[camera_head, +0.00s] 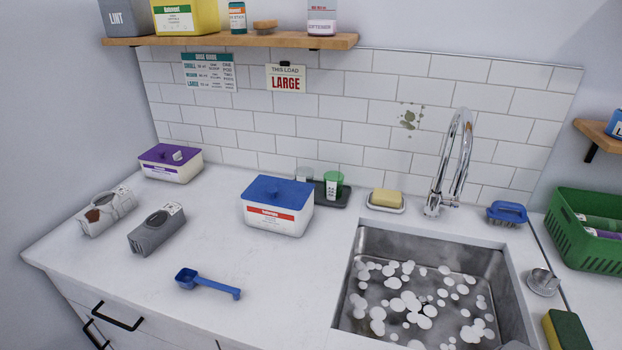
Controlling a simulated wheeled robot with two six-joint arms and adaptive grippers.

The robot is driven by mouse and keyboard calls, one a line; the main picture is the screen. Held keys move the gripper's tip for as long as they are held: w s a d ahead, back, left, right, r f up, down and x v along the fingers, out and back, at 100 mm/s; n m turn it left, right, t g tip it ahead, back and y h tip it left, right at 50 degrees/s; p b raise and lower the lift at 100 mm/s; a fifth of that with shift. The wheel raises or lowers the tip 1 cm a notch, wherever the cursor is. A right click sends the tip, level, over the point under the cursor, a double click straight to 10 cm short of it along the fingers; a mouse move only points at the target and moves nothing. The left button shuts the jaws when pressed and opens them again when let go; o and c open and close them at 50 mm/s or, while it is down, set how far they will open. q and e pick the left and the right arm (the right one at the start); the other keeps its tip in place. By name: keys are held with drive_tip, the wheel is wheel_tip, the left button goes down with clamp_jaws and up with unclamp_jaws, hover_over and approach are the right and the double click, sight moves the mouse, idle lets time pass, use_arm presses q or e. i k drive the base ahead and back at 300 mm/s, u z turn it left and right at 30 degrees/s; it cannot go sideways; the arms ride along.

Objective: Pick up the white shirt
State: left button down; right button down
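The white shirt (108,212) lies folded at the far left of the white counter. It has a brown stain on its left end and a small white tag on top. A grey folded garment (157,232) lies just to its right, apart from it, also with a tag. Neither of my grippers shows in the head view.
A purple-lidded tub (171,164) stands behind the shirt. A blue-lidded tub (278,207) and a blue scoop (206,284) are at mid-counter. The sink (430,290) holds water with suds under a tall faucet (453,165). A green basket (580,235) stands at right.

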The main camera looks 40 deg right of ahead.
sight(106, 208)
drive_tip(key=u, duration=1.65)
drive_tip(key=i, duration=1)
drive_tip(key=z, duration=1)
